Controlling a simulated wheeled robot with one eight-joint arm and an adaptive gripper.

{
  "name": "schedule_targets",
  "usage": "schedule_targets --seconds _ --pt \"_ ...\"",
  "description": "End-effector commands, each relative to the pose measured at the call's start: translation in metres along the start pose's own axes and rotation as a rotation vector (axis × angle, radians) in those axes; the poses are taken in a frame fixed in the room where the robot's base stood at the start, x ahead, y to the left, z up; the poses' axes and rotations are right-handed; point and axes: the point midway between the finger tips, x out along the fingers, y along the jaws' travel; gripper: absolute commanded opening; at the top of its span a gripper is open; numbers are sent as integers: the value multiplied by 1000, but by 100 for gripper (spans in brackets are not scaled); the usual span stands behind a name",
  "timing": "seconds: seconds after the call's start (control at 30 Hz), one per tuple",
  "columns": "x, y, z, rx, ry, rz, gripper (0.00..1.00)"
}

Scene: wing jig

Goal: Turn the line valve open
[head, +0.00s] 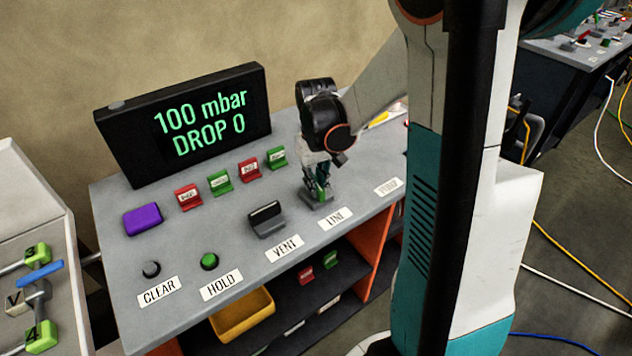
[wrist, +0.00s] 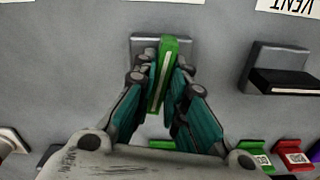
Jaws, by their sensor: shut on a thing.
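The line valve stands behind the LINE label (head: 335,219) on the grey bench. Its green handle (wrist: 164,72) has a pale stripe and sits on a grey base (wrist: 143,46). In the wrist view the handle points up and down the picture, tilted slightly. My gripper (wrist: 160,92) is shut on the handle, one teal finger on each side. In the head view my gripper (head: 318,176) comes down on the valve from above and hides most of it; a little green and the valve's base (head: 316,203) show.
The VENT valve (head: 267,219) with its black handle stands close to the left. Red and green tagged clips (head: 219,183) line the back, before a display (head: 185,125) reading "100 mbar DROP 0". A purple block (head: 142,219) and the HOLD button (head: 209,261) are further left.

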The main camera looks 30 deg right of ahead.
Motion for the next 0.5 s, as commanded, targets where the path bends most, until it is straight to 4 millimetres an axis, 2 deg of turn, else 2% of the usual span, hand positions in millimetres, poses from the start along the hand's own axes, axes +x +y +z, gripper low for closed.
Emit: schedule_targets --seconds 0.2,0.5 --pt "-1 0 -1 -119 1 0 0" --pt "0 0 -1 -194 1 0 0"
